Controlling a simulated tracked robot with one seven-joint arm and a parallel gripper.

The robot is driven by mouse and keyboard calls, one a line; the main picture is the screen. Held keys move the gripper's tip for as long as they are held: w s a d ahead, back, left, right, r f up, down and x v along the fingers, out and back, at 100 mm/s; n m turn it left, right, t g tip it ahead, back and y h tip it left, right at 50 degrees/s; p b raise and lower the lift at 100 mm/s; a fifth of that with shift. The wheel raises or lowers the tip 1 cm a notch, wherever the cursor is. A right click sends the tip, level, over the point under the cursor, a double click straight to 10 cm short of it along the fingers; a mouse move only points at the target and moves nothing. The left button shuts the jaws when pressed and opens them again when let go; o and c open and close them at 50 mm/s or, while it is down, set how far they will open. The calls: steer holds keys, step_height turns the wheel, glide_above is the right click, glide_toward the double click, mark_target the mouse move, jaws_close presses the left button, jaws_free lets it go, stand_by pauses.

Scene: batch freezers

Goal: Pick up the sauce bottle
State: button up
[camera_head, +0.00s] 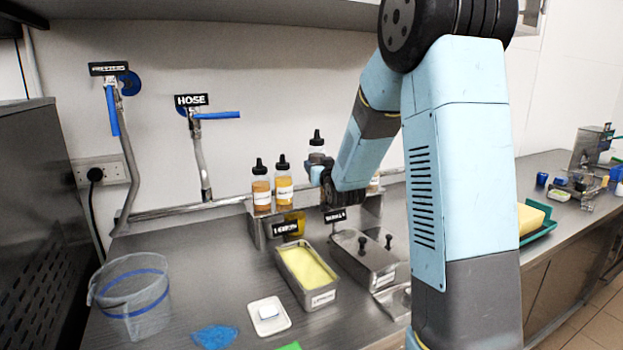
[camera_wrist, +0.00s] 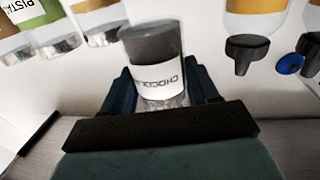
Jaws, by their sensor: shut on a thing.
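The sauce bottle (camera_head: 317,151) has a dark nozzle cap, a clear shoulder and a white label. In the head view it stands upright, its cap higher than those of the neighbouring bottles. In the wrist view, which is upside down, the bottle (camera_wrist: 156,72) shows dark sauce and a label starting "CHOCO". My gripper (camera_head: 319,173) is shut on it, with one finger on each side in the wrist view (camera_wrist: 162,82). My gripper hides the bottle's lower part in the head view, and its cap is hidden in the wrist view.
Two amber sauce bottles (camera_head: 261,187) (camera_head: 284,185) stand left on a metal shelf. Labelled containers (camera_wrist: 50,32) stand on the other side. Below are a tub of yellow ice cream (camera_head: 306,265), a lidded tub (camera_head: 365,258), a white dish (camera_head: 268,327) and a clear bucket (camera_head: 131,305).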

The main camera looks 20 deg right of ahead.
steer(key=s+d+r, duration=0.4)
steer(key=s+r, duration=0.1)
steer(key=s, duration=0.4)
steer(key=shift+s+d+r, duration=0.15)
steer(key=shift+r, duration=0.15)
